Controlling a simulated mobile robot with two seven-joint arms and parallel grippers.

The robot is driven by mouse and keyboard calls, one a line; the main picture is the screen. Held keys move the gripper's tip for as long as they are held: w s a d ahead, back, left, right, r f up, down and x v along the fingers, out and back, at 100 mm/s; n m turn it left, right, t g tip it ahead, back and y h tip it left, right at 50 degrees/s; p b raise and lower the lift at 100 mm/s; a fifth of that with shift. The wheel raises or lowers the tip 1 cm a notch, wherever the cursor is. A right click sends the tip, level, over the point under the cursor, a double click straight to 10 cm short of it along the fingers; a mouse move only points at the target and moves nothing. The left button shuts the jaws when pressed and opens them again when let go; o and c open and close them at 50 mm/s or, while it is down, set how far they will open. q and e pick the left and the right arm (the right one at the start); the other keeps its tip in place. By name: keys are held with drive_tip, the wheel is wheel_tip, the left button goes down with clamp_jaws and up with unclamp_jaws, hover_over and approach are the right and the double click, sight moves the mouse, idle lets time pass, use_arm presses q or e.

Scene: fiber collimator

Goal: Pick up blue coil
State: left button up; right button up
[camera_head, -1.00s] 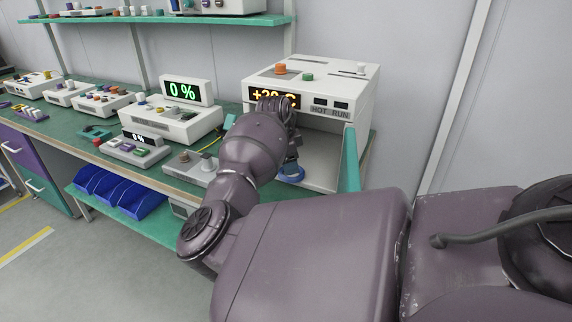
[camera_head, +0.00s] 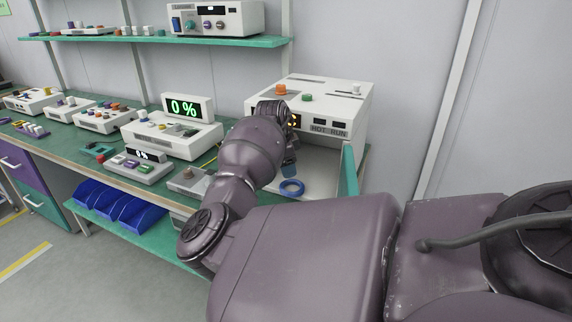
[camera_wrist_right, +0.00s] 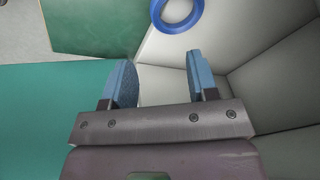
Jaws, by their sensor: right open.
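The blue coil (camera_head: 292,194) is a ring lying flat on the light floor of the open chamber of the white HOT RUN unit (camera_head: 350,104). In the right wrist view the coil (camera_wrist_right: 180,29) shows at the top edge, partly cut off, beyond the fingertips. My right gripper (camera_head: 290,168) is in front of the unit, just above and behind the coil in the head view, partly hidden by my arm. In the right wrist view my right gripper (camera_wrist_right: 162,75) has its two blue fingers apart, with nothing between them. My left gripper is not in view.
The chamber's teal door (camera_head: 348,172) stands open at the right. A grey device (camera_head: 186,182) sits on the bench left of my forearm. A white unit reading 0 % (camera_head: 172,133) is farther left. Blue bins (camera_head: 125,210) stand on the lower shelf.

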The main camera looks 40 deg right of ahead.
sight(297, 183)
drive_tip(key=shift+w+a+f, duration=0.15)
drive_tip(key=shift+w, duration=0.3)
drive_tip(key=c, duration=0.5)
drive_tip(key=shift+n+g+h, duration=0.4)
drive_tip(key=shift+g+h, duration=0.1)
drive_tip(key=shift+h, duration=0.2)
drive_tip(key=w, duration=0.1)
drive_tip(key=w+a+f, duration=0.1)
drive_tip(key=w+a+f+b, duration=0.1)
drive_tip(key=w, duration=0.1)
drive_tip(key=shift+f, duration=0.2)
clamp_jaws()
drive_tip(key=w+a+f, duration=0.1)
drive_tip(key=a+f+g+h, duration=0.1)
drive_tip(key=f, duration=0.1)
drive_tip(key=w+f+h+b, duration=0.1)
drive_tip(key=f, duration=0.1)
drive_tip(key=shift+w+a+f+n+g, duration=0.1)
drive_tip(key=shift+w+a+n+g, duration=0.2)
drive_tip(key=shift+w+a+n, duration=0.1)
drive_tip(key=s+d, duration=0.1)
drive_tip(key=d, duration=0.2)
drive_tip(key=s+d, duration=0.2)
drive_tip(key=d, duration=0.2)
drive_tip(key=s+d, duration=0.1)
drive_tip(key=d, duration=0.3)
drive_tip(key=shift+s, duration=0.3)
drive_tip(key=shift+f, duration=0.8)
drive_tip(key=shift+a, duration=0.1)
